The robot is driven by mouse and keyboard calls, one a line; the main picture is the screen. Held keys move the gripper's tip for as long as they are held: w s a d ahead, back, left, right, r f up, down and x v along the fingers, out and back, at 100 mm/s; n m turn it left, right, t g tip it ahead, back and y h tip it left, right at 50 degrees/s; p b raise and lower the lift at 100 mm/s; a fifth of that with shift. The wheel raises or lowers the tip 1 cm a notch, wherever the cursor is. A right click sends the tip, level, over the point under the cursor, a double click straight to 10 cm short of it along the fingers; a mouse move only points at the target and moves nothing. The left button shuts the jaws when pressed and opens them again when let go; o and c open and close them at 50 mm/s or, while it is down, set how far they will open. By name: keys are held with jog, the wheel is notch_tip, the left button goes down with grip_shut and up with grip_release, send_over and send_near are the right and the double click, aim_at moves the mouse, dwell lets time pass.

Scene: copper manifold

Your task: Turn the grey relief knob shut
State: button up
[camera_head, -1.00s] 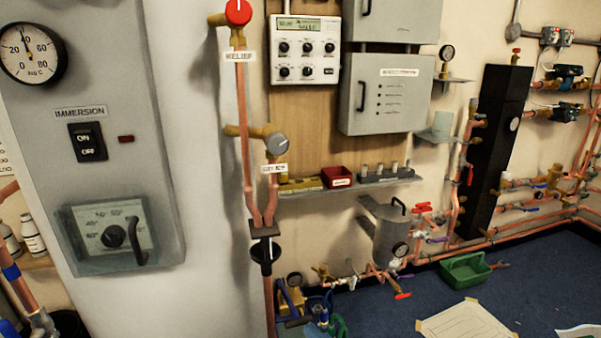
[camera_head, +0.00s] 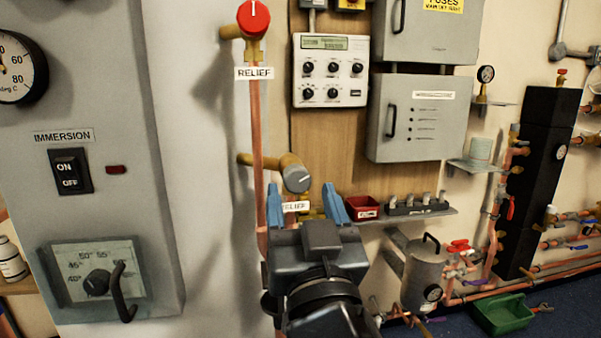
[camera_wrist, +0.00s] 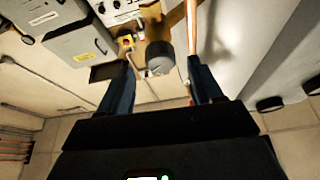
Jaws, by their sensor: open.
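The grey relief knob (camera_head: 296,179) sits on the end of a brass valve body on the copper pipework, with a white line on its face. A "RELIEF" label (camera_head: 295,206) is just below it, partly hidden by my gripper. My gripper (camera_head: 308,192) is open, its two blue fingers pointing up, below and in front of the knob in the head view. In the wrist view the grey knob (camera_wrist: 159,57) shows beyond and between the fingertips of my gripper (camera_wrist: 162,62). I see no clear contact.
A red relief knob (camera_head: 253,18) with its own label is higher on the pipe. The white boiler casing (camera_head: 90,220) stands at left. A shelf (camera_head: 430,214) with a red tray (camera_head: 363,208) is at right. A control box (camera_head: 330,70) hangs above.

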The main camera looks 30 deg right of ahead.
aim_at(298, 183)
jog(key=shift+p+x, duration=0.6)
jog(key=shift+x, duration=1.5)
jog(key=shift+c, duration=0.2)
jog(key=shift+y, duration=0.3)
jog(key=c, duration=1)
